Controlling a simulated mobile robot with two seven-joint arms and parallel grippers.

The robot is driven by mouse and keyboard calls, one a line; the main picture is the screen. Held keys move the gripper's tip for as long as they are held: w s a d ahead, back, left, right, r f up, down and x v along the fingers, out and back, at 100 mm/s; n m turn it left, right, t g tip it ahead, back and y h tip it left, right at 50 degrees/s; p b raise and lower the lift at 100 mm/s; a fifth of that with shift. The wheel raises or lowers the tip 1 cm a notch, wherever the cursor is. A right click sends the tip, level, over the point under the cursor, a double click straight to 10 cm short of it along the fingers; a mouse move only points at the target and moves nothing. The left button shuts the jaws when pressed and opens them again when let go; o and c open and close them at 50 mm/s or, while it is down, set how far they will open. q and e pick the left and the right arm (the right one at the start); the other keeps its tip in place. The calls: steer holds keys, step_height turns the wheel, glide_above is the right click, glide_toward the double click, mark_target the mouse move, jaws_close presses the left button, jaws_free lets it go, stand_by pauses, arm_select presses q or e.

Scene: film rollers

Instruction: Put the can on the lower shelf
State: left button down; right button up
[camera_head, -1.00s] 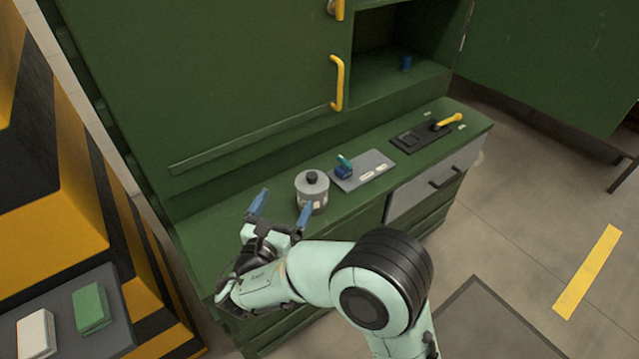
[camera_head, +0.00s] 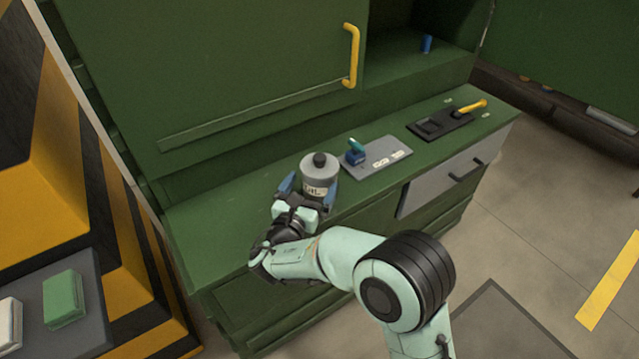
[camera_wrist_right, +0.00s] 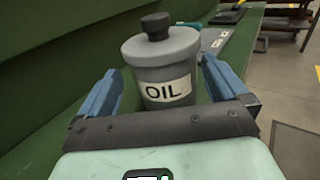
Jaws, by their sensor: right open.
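The can (camera_head: 319,172) is a grey cylinder with a black knob on its lid and a label. It stands upright on the green cabinet's counter. In the right wrist view the can (camera_wrist_right: 163,66) shows the word OIL on its label. My right gripper (camera_head: 308,190) is open, its two blue fingers on either side of the can. In the right wrist view a gap shows between the can and the left finger; the right finger is closer to it. The open shelf space (camera_head: 399,60) is at the upper right of the cabinet, with a small blue cylinder (camera_head: 426,44) in it. My left gripper is not in view.
A grey plate with a blue and teal piece (camera_head: 378,157) lies right of the can. A black tray with a yellow-handled tool (camera_head: 447,123) lies further right. A yellow handle (camera_head: 351,56) sticks out from the cabinet door. A green block (camera_head: 63,298) is at lower left.

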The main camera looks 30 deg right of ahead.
mark_target(320, 156)
steer(key=shift+b+x, duration=0.4)
steer(key=shift+x, duration=2.4)
steer(key=shift+s+d, duration=0.1)
steer(key=shift+s, duration=0.1)
steer(key=c, duration=0.9)
step_height(320, 156, up, 7)
steer(key=shift+p, duration=0.95)
steer(key=shift+c, duration=0.2)
step_height(320, 156, up, 13)
steer(key=p, duration=0.3)
arm_select(q)
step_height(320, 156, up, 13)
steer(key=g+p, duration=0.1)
steer(key=p, duration=0.9)
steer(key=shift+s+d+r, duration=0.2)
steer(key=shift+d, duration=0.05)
arm_select(e)
steer(key=s+a+f+n+t+y, duration=0.2)
steer(key=a+f+n+y, duration=0.1)
steer(key=a+f, duration=0.3)
steer(key=s+a+f+n+t+y, duration=0.2)
steer(key=a+f+y, duration=0.3)
steer(key=f, duration=0.3)
steer(key=shift+a+f+n+t, duration=0.35)
steer(key=shift+a+n+t, duration=0.3)
steer(key=shift+n+t, duration=0.05)
